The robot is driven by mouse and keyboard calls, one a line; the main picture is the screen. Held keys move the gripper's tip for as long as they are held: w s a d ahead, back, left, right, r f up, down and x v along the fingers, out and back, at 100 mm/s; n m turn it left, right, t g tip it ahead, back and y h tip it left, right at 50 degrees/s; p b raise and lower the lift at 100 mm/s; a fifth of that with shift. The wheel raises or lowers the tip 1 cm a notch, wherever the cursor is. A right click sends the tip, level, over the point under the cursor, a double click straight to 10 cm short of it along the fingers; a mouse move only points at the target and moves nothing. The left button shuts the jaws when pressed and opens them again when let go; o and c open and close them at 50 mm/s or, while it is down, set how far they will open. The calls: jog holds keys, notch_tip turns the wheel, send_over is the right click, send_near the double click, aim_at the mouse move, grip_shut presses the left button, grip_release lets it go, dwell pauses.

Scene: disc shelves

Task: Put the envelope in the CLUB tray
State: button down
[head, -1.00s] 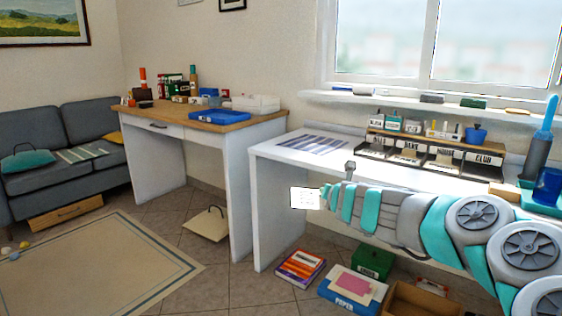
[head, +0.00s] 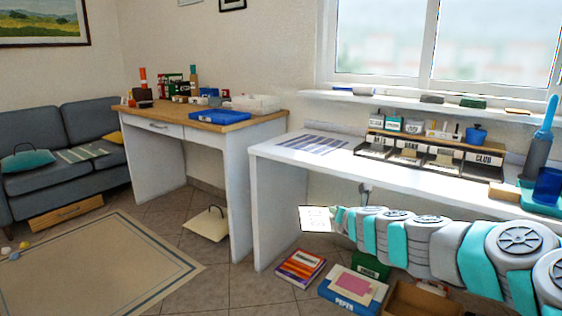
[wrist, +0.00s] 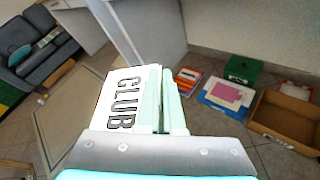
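The white envelope (head: 314,219) is at the end of my arm, in front of the white desk and below its top. In the wrist view the envelope (wrist: 121,98) shows the word CLUB in dark letters. My gripper (wrist: 166,95) is shut on the envelope; its fingers hide part of it. In the head view my gripper (head: 335,219) is at the envelope's right edge. The CLUB tray (head: 483,171) is the rightmost in a row of dark labelled trays at the back of the white desk, well apart from the envelope.
The white desk (head: 276,151) has free room at its front. A blue cup (head: 548,186) stands right of the trays. On the floor below are books (head: 300,267), a green box (head: 371,267) and an open cardboard box (wrist: 288,118).

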aim_at(333, 224)
jog(key=shift+m, duration=0.3)
jog(key=shift+s+a+f, duration=0.2)
jog(key=shift+s+f, duration=0.1)
jog(key=shift+s, duration=0.4)
jog(key=shift+s+a+f, duration=0.25)
jog(key=shift+s+f, duration=0.05)
jog(key=shift+s, duration=0.35)
jog(key=shift+s+a+f, duration=0.2)
jog(key=shift+s+f, duration=0.1)
jog(key=shift+s, duration=0.4)
jog(key=m+h, duration=0.2)
jog(key=shift+w+h, duration=0.2)
jog(key=shift+h, duration=0.1)
jog(key=shift+s+d+f+m+h, duration=0.2)
jog(key=shift+s+m+h, duration=0.3)
jog(key=shift+m+h, duration=0.35)
jog(key=shift+s+d+f+m+h, duration=0.15)
jog(key=shift+s+m+h, duration=0.4)
jog(key=shift+h, duration=0.5)
jog(key=shift+w, duration=0.2)
